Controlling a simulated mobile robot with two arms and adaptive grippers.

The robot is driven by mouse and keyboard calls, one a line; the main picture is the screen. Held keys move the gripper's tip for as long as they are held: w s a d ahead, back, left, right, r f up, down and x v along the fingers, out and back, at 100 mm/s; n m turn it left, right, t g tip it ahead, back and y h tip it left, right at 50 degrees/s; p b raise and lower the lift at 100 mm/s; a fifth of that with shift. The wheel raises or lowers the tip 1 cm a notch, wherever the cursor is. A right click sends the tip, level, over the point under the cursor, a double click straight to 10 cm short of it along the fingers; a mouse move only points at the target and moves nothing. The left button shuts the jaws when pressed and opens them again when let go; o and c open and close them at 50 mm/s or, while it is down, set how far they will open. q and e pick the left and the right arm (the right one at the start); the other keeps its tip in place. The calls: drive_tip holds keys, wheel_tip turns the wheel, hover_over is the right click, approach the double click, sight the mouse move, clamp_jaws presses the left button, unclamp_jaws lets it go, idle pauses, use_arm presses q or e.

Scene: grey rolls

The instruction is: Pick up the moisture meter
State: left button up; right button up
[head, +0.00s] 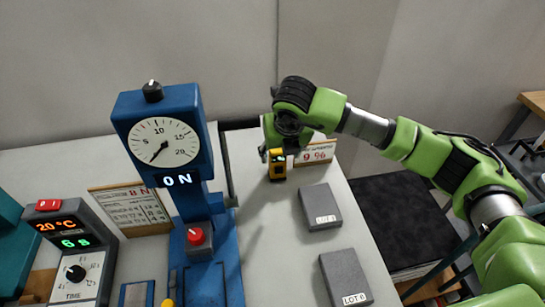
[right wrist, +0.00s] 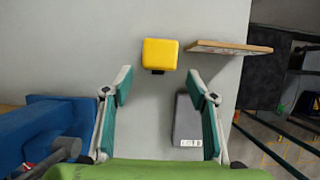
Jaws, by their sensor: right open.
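The moisture meter (head: 277,165) is a small yellow and black device standing on the pale table, left of the card sign. In the right wrist view it shows as a yellow block (right wrist: 160,53) just beyond the fingertips, roughly centred between them. My right gripper (head: 276,141) is at the far side of the table, close above and behind the meter in the head view. In the right wrist view its two fingers (right wrist: 160,85) are spread apart with nothing between them. My left gripper is in neither view.
A blue press with a dial (head: 163,142) stands left of the meter. A "9%" card (head: 316,152) stands close on its right. Grey blocks (head: 320,207) and (head: 346,278) lie nearer the front. A control box (head: 80,260) is at far left. A dark mat (head: 400,215) lies beyond the table's right edge.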

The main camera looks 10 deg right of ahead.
sight(278, 159)
drive_tip(key=p+x, duration=0.1)
drive_tip(key=x, duration=0.2)
drive_tip(key=p+x, duration=0.1)
drive_tip(key=x, duration=0.3)
drive_tip(key=shift+w+a, duration=0.1)
drive_tip(key=shift+w, duration=0.35)
drive_tip(key=shift+w+f, duration=0.2)
drive_tip(key=shift+f, duration=0.05)
drive_tip(key=shift+r, duration=0.1)
drive_tip(key=c, duration=1.3)
